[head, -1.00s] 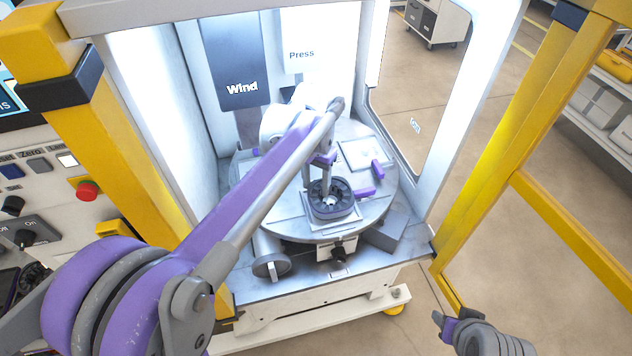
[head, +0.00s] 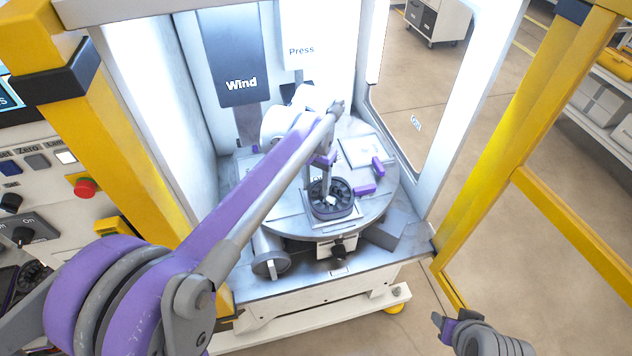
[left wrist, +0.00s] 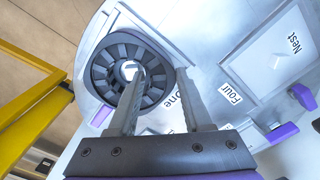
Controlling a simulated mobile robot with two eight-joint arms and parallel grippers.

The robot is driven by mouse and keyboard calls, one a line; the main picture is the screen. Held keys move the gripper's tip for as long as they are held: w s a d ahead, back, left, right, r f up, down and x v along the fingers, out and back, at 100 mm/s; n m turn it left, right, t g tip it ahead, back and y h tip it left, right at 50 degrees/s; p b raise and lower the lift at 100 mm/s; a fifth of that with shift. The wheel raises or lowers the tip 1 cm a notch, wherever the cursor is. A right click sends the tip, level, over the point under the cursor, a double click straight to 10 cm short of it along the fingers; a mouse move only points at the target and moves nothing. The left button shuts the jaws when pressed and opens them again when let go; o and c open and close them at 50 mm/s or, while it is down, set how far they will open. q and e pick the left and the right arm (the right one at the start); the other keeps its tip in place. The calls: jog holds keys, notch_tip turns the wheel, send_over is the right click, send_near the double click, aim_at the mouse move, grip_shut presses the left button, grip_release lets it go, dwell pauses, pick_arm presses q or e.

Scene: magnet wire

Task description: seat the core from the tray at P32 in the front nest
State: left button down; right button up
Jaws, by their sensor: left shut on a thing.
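The core (head: 345,208), a dark slotted ring with a pale centre, is at the front nest (head: 312,224), a light square plate at the turntable's front. It also shows in the left wrist view (left wrist: 101,75). My left gripper (head: 325,172) is shut on the core's ring wall; in the left wrist view its fingers (left wrist: 158,80) show one over the central hole and one beside the outer edge. I cannot tell whether the core is fully down. My right gripper (head: 443,325) is at the lower right, away from the core; its opening is unclear.
The round turntable (head: 285,225) carries another light nest plate (head: 362,152) behind and purple blocks (head: 365,190) close to the core's right. Wind (head: 235,60) and Press (head: 305,35) panels hang behind. Yellow posts (head: 510,150) flank the cell opening.

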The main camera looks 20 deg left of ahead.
pick_arm(q)
jog(key=shift+f, duration=0.35)
pick_arm(e)
jog(key=shift+s+f, duration=0.1)
jog(key=shift+f, duration=0.15)
pick_arm(q)
jog(key=shift+c, duration=1.3)
grip_release()
jog(key=shift+r, duration=0.1)
pick_arm(e)
jog(key=shift+r, duration=0.1)
pick_arm(q)
jog(key=shift+r+p, duration=1.05)
jog(key=shift+r, duration=1.45)
jog(key=shift+f, duration=0.1)
pick_arm(e)
jog(key=r, duration=0.1)
jog(key=w+r, duration=0.1)
jog(key=r, duration=0.1)
jog(key=shift+w+r, duration=0.15)
jog(key=shift+w, duration=0.2)
jog(key=shift+s, duration=0.1)
